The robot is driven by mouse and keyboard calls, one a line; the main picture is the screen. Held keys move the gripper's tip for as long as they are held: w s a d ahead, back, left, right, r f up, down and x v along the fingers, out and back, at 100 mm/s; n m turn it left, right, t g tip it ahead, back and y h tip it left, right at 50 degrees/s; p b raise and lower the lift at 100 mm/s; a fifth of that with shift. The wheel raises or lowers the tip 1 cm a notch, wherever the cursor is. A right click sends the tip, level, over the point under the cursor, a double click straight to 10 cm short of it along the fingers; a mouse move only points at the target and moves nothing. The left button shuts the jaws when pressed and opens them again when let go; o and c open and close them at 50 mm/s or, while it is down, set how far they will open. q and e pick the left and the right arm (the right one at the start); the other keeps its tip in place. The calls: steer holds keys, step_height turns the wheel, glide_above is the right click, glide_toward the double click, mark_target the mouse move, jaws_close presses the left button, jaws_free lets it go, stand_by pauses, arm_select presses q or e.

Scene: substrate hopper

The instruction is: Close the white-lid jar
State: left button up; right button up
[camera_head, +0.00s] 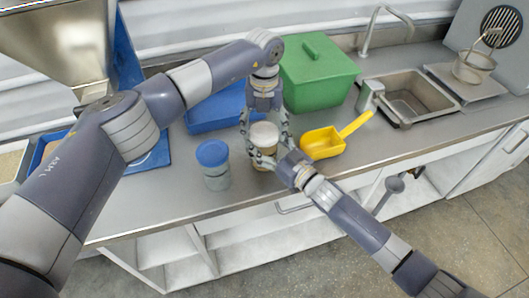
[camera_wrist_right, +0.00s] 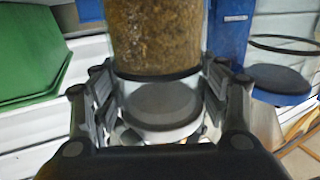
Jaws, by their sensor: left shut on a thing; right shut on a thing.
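The white-lid jar (camera_head: 264,152) stands upright near the counter's front edge, with brown contents; the white lid (camera_head: 264,134) is at its top. My left gripper (camera_head: 265,141) comes down from above, its fingers on either side of the lid and shut on it. My right gripper (camera_head: 275,163) reaches in from the lower right and is shut on the jar's body. In the right wrist view, the brown-filled jar (camera_wrist_right: 155,40) is between the fingers of my right gripper (camera_wrist_right: 160,88). I cannot tell whether the lid sits fully down.
A blue-lid jar (camera_head: 213,165) stands close by on the left. A yellow scoop (camera_head: 322,143) lies to the right. A green bin (camera_head: 318,75) and a blue tray (camera_head: 212,108) are behind. A sink (camera_head: 418,95) is at the right. The counter's front left is bare.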

stand_by(0.6)
arm_select(q)
steer(key=o, duration=1.2)
steer(key=shift+c, duration=0.2)
steer(key=shift+r, duration=2.25)
steer(key=shift+c, duration=0.3)
steer(key=shift+r+n, duration=1.75)
steer(key=shift+n, duration=0.25)
